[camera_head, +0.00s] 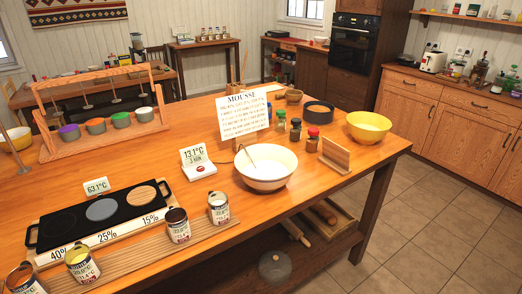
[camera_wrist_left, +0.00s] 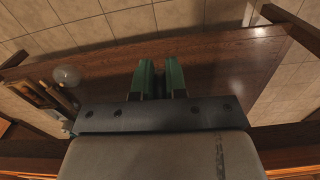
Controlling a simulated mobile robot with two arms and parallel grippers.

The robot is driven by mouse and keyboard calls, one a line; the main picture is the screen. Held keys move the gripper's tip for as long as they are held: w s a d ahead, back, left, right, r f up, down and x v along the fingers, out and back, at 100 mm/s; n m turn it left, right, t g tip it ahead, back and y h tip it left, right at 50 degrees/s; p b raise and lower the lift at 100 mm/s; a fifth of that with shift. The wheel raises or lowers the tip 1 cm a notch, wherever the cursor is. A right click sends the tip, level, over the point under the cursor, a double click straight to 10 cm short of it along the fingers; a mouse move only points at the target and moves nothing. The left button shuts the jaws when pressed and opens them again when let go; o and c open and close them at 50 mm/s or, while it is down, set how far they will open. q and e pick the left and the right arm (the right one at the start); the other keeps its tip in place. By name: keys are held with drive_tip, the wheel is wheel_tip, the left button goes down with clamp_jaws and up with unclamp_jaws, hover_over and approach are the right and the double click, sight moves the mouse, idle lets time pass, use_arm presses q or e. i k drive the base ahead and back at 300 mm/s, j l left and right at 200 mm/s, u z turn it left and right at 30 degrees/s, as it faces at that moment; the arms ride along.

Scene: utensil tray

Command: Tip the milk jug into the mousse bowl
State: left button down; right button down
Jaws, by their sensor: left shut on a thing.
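A wide cream bowl (camera_head: 267,180) stands on the wooden table in front of the MOUSSE sign (camera_head: 243,116); a thin utensil handle leans out of it. I take it for the mousse bowl. I cannot pick out a milk jug in either view. My left gripper (camera_wrist_left: 161,78) shows only in the left wrist view, its green fingers close together over a dark wooden surface. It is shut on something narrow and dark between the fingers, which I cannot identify. The head view shows neither gripper.
Several labelled tins, including one (camera_head: 219,208), stand along the table's front. A black hot plate (camera_head: 98,217) lies at left and a small display (camera_head: 198,162) beside the bowl. Spice jars (camera_head: 295,130), a wooden holder (camera_head: 335,155) and a yellow bowl (camera_head: 369,128) stand at right.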

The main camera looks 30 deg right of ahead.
sight(275, 164)
drive_tip(key=l+u, duration=0.3)
drive_tip(key=l, duration=1.8)
drive_tip(key=k, duration=0.05)
